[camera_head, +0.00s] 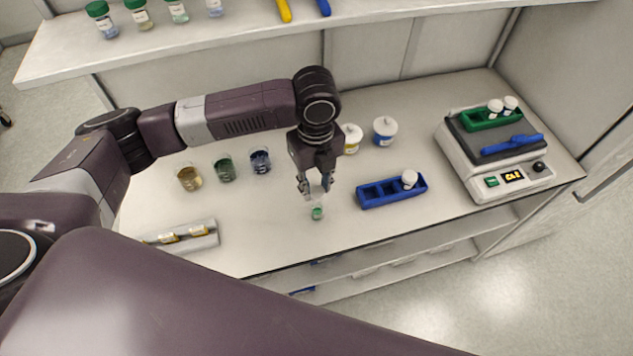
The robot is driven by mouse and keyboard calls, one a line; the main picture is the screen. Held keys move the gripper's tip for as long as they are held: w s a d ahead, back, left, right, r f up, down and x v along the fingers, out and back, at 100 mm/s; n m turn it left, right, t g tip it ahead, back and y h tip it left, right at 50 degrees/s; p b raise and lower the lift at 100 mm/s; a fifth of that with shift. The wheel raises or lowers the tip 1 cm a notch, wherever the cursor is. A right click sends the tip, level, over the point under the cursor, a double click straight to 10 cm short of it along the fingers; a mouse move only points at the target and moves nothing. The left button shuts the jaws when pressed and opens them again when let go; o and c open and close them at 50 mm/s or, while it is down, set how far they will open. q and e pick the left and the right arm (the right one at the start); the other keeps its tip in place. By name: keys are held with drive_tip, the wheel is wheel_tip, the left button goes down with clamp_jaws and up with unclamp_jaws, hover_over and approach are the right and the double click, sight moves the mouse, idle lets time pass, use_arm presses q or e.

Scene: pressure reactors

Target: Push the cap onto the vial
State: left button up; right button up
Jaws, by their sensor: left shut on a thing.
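A small vial (317,213) with green contents stands upright on the bench near the front edge. My left gripper (316,188) points down just above and behind it in the head view. Its fingers are shut on a small pale thing, apparently the cap, which is mostly hidden between the fingertips. I cannot tell whether the cap touches the vial's rim. My right gripper is not in view.
A blue rack (375,195) holding a white-capped vial (409,178) stands right of the gripper. Beakers (224,170) stand to the left, white-lidded jars (385,130) behind. A scale-like device (470,160) is at right; a shelf (250,30) overhangs the back.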

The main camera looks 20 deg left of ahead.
sight(316, 189)
use_arm(q)
wheel_tip(316, 189, down, 3)
drive_tip(key=shift+w+r+b, duration=0.1)
drive_tip(key=shift+w+b, duration=0.05)
drive_tip(key=shift+b, duration=1.1)
drive_tip(key=shift+f, duration=0.95)
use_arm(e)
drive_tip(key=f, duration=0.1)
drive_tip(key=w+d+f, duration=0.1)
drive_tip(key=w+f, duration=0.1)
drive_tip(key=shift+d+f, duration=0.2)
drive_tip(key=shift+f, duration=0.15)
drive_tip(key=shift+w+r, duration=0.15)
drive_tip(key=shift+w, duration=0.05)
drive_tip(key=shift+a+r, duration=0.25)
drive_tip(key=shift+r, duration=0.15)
use_arm(q)
drive_tip(key=shift+p, duration=0.75)
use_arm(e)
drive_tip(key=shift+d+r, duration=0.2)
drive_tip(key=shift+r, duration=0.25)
